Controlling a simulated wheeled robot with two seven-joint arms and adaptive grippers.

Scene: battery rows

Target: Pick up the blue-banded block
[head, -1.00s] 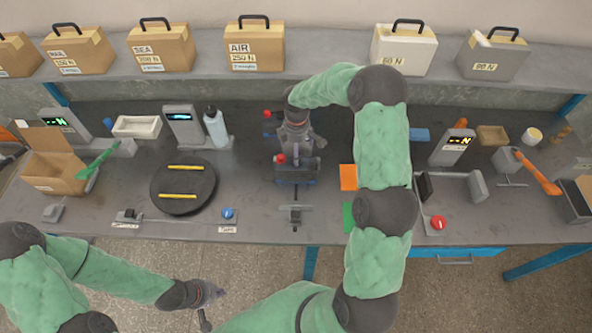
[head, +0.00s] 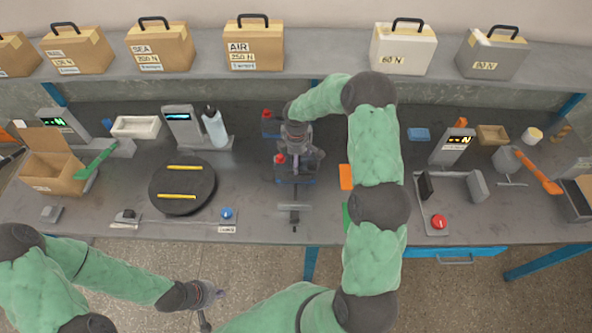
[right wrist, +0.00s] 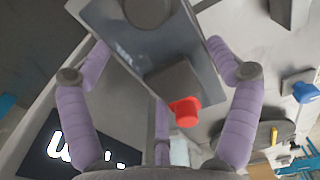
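My right gripper (head: 298,160) is over a dark, blue-edged unit (head: 293,182) with a red knob (head: 279,159) at mid-table. In the right wrist view its purple fingers (right wrist: 160,95) are spread around a grey rectangular unit (right wrist: 125,45) with a red knob (right wrist: 185,112); I see no grip on anything. I cannot make out a blue band on a block with certainty; the gripper hides part of this spot. A small blue block (head: 418,135) lies at the right back of the table. My left gripper (head: 212,305) hangs in front of the table, empty, fingers apart.
A round black turntable (head: 183,188) with two yellow strips, a blue knob (head: 227,214) and a bottle (head: 215,128) are to the left. Orange (head: 346,177) and green patches lie beside my right arm. A red button (head: 439,222) and a display stand (head: 453,147) are to the right.

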